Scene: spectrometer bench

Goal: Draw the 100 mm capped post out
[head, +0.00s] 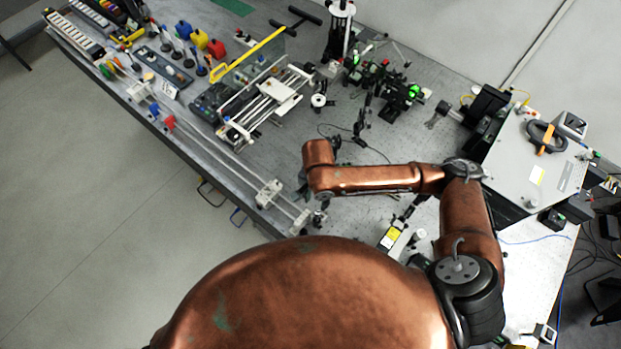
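Several short silvery posts (178,43) stand around a dark rack (158,64) at the upper left of the bench. They are too small to tell which, if any, is the 100 mm capped post. My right arm reaches in from the right, its copper wrist over the middle of the bench. My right gripper (304,191) is mostly hidden by the wrist; only small dark parts show near the bench's front rail, well away from the rack. Its fingers cannot be made out. My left gripper is not in view.
A long rail (215,150) with carriages runs along the bench's front edge. A yellow-edged clear panel (248,55) stands beside a white slide stage (272,100). Optics with green lights (402,93) stand behind my wrist. A grey instrument box (535,165) is at the right.

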